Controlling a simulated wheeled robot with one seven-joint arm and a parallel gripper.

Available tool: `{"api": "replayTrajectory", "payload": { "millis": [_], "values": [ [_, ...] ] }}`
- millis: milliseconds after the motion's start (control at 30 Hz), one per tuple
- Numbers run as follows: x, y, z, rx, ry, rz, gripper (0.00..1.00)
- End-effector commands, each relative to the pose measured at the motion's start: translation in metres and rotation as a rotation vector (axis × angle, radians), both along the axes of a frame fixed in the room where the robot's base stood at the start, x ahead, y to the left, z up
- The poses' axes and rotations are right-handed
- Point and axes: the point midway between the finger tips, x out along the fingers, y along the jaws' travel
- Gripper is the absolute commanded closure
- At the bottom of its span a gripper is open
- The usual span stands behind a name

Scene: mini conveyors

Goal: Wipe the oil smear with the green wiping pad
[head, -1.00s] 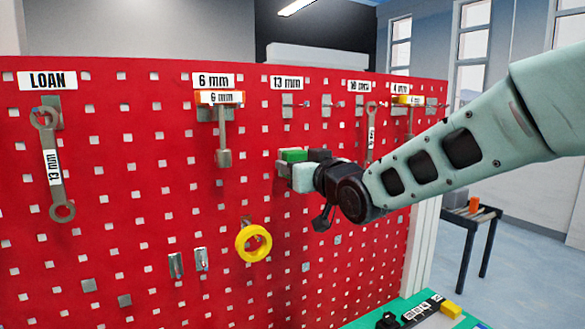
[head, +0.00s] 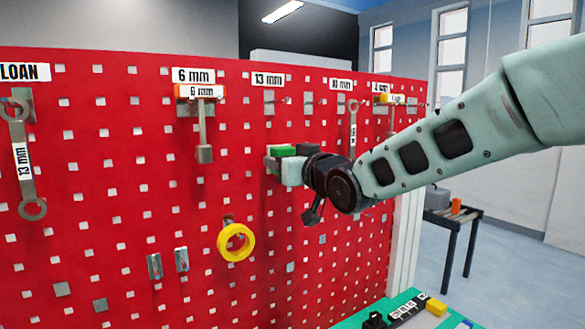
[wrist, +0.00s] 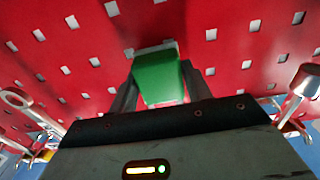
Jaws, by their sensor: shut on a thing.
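The green wiping pad (head: 282,150) is held in my gripper (head: 286,169) at the red pegboard, below the 13 mm label. In the wrist view the green pad (wrist: 160,78) sits between the two dark fingers, its far end close to the board. I cannot tell whether it touches the board. No oil smear can be made out in either view; the pad and gripper cover part of the board.
The red pegboard (head: 110,205) carries a loan wrench (head: 22,160), a tool under the 6 mm label (head: 203,130), a 10 mm wrench (head: 352,130) and a yellow ring (head: 236,243). Small metal clips (head: 168,263) sit low on it. A dark table (head: 462,222) stands behind, right.

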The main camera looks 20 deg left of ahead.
Motion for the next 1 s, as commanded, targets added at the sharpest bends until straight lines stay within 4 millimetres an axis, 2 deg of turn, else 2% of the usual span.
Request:
{"api": "replayTrajectory", "payload": {
  "millis": [100,367,733,1000],
  "values": [
    [-0.008,0.007,-0.002,0.000,-0.001,0.001,0.73],
    [-0.016,0.012,0.000,0.000,-0.001,0.001,0.73],
    [-0.037,0.033,-0.001,-0.001,-0.001,0.003,0.73],
    [-0.041,0.038,0.000,-0.001,-0.001,0.002,0.73]
  ]
}}
